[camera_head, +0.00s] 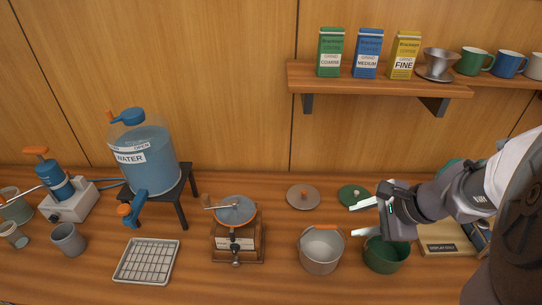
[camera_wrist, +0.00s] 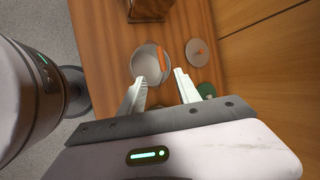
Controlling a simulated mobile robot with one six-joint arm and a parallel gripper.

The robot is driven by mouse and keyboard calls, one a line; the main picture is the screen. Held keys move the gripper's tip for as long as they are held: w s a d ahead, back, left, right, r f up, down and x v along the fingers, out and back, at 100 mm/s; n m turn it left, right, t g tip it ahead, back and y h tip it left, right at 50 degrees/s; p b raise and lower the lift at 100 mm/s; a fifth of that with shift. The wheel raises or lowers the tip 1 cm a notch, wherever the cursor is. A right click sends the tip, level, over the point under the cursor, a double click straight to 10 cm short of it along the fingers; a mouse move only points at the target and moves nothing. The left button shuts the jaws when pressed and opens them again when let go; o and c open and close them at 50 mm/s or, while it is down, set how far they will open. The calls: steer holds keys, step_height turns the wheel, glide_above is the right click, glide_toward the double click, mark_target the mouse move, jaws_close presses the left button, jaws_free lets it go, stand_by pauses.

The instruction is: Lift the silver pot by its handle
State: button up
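The silver pot (camera_head: 320,255) stands open on the wooden counter, right of the coffee grinder. Its orange handle (camera_head: 323,227) lies at the rim on the wall side. In the wrist view the pot (camera_wrist: 146,62) is ahead of the fingers, with its orange handle (camera_wrist: 163,54) along the right of the rim. My gripper (camera_head: 358,219) is open and empty, its two pale fingers spread apart. It is to the right of the silver pot, above the green pot's (camera_head: 384,256) left side, and apart from the silver pot's handle.
A grey lid (camera_head: 303,197) with an orange knob and a green lid (camera_head: 353,196) lie behind the pots. The grinder (camera_head: 236,225) stands left of the silver pot. A wire-rack tray (camera_head: 147,262) lies farther left. A shelf (camera_head: 380,82) with boxes and cups hangs above.

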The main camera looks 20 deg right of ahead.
mark_target(328, 226)
steer(key=b+x, duration=0.3)
steer(key=x, duration=0.6)
steer(key=shift+w+f, duration=0.15)
steer(key=shift+f, duration=0.25)
steer(key=b+x, duration=0.2)
steer(key=x, duration=0.2)
steer(key=shift+w+a+f, duration=0.15)
steer(key=shift+w+f, duration=0.05)
steer(key=shift+w, duration=0.25)
steer(key=shift+r, duration=0.1)
jaws_close()
